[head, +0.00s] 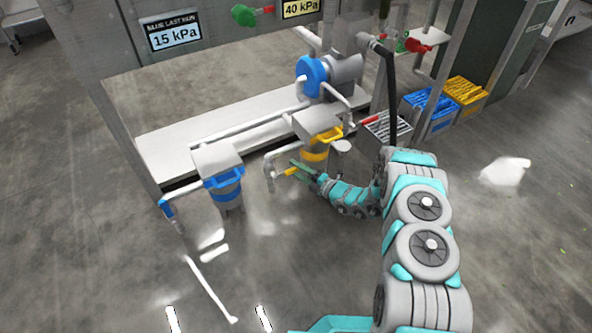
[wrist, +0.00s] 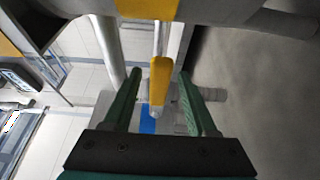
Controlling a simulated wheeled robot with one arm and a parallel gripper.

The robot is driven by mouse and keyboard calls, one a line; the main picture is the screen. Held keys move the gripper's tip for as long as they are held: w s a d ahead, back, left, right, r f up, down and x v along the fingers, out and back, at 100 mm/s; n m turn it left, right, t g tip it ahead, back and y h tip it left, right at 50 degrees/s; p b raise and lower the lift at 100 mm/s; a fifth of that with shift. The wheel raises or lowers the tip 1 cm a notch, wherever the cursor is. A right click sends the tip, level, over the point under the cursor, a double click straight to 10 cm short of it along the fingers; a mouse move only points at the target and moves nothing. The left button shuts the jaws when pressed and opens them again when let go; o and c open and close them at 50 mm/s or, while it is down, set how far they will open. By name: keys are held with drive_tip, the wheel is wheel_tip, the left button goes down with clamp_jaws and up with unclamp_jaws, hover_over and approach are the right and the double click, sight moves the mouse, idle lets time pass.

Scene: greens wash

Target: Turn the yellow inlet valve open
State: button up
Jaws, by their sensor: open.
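The yellow inlet valve handle (head: 291,171) is a small yellow lever on a grey pipe, low beside the yellow-banded filter housing (head: 314,152). In the wrist view the yellow handle (wrist: 160,84) stands lengthwise between my gripper's (wrist: 160,77) two green fingers. The fingers are apart, with a gap on each side of the handle. In the head view my gripper (head: 302,170) reaches in from the right, with its tips at the handle. The exact depth of the handle between the fingers is hard to tell.
A blue-banded filter housing (head: 225,185) stands to the left. A blue pump (head: 312,76) and pipes lie behind. Blue (head: 427,113) and yellow (head: 466,92) crates stand at the right. Gauges on the panel read 15 kPa (head: 174,37) and 40 kPa (head: 300,7). The front floor is open.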

drive_tip(key=shift+w+a, duration=0.1)
drive_tip(key=shift+c, duration=0.3)
clamp_jaws()
idle(1.1)
